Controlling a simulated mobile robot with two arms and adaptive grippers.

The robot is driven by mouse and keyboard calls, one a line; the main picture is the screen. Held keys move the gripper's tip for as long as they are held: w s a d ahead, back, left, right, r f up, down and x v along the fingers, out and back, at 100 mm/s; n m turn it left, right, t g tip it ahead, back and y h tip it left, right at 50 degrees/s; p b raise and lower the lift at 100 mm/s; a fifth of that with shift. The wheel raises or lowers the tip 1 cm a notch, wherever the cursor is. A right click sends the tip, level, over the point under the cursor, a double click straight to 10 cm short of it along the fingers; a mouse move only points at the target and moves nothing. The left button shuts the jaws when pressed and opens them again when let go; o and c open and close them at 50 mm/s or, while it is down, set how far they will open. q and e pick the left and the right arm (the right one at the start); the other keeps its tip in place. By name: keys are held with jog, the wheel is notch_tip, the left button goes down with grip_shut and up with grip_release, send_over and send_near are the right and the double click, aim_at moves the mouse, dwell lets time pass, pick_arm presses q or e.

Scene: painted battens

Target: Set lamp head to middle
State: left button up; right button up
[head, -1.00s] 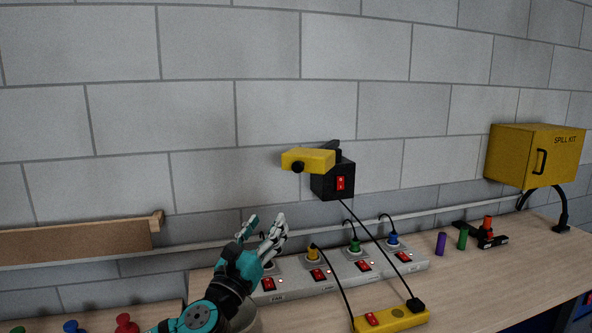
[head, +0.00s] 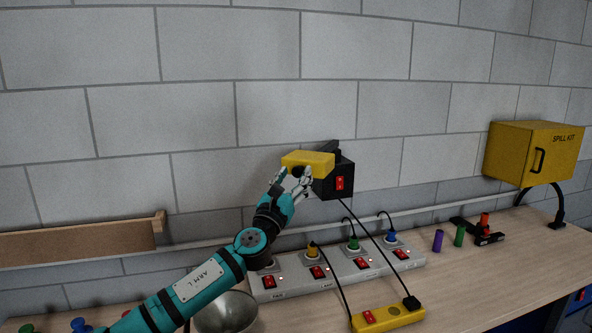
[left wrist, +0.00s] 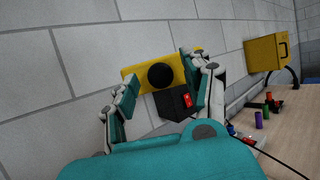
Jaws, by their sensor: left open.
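The lamp has a yellow head (head: 308,159) on a black wall box (head: 338,182) with a red switch. The head points to the left along the wall. My left gripper (head: 291,179) is open just below and in front of the head's left part. In the left wrist view, the yellow head (left wrist: 135,75) with its round black lens lies beyond and between the open fingers of the gripper (left wrist: 160,102). I cannot tell whether a finger touches the head. My right gripper is in neither view.
Below stands a grey power strip (head: 335,272) with several plugs and red switches. A yellow box (head: 390,317) is at the front. A black cable hangs from the lamp box. A brown board (head: 80,241) is at left, a spill kit cabinet (head: 532,154) at right. A metal bowl (head: 226,314) sits beside my arm.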

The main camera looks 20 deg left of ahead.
pick_arm(q)
jog(key=shift+w+r, duration=0.3)
jog(key=shift+w, duration=0.35)
grip_shut()
